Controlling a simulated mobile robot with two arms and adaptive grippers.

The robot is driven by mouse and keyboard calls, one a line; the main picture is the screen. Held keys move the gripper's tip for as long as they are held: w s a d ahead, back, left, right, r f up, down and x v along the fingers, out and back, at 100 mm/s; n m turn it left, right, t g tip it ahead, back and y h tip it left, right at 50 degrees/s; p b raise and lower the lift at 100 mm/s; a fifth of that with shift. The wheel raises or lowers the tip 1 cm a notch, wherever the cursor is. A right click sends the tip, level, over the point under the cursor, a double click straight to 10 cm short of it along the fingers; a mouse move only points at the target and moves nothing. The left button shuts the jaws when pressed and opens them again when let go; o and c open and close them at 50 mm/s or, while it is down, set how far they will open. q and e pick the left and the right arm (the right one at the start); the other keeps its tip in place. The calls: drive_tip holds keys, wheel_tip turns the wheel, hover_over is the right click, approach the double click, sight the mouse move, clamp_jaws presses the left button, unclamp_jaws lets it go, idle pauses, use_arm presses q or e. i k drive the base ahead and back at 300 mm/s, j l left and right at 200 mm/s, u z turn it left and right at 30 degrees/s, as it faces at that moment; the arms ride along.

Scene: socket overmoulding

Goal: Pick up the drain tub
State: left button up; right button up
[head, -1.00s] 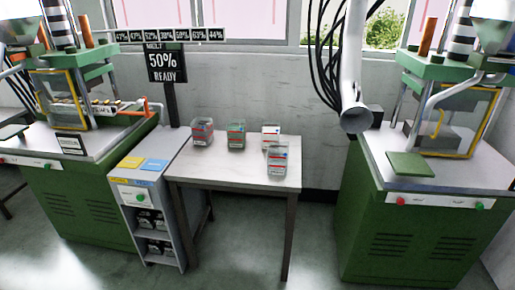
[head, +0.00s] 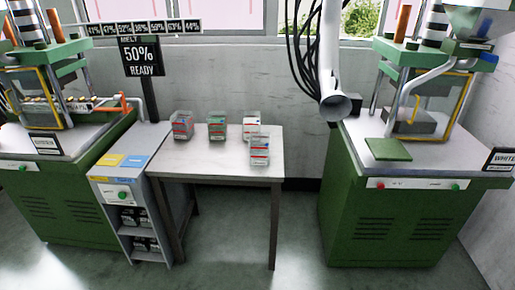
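Several small clear tubs stand on the white table. The left tub (head: 182,125) has dark and red tones, and the second tub (head: 217,127) looks green. A third tub (head: 251,127) at the back right looks pale. A fourth tub (head: 260,150) stands in front of it, nearer the table's right edge. Their labels are too small to read, so I cannot tell which, if any, is the drain tub. Neither of my grippers is in view.
The white table (head: 215,166) has bare room at its front left. A grey cabinet (head: 120,189) adjoins it on the left. Green machines stand at left (head: 62,205) and right (head: 400,225). A white duct (head: 330,60) hangs behind, right of the table. Open floor lies in front.

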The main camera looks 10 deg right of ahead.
sight(259, 143)
drive_tip(key=i+l+u, duration=0.15)
drive_tip(key=l, duration=0.25)
drive_tip(key=i+l+u, duration=0.1)
drive_tip(key=l, duration=0.25)
drive_tip(key=i+l+u, duration=0.15)
drive_tip(key=l, duration=0.25)
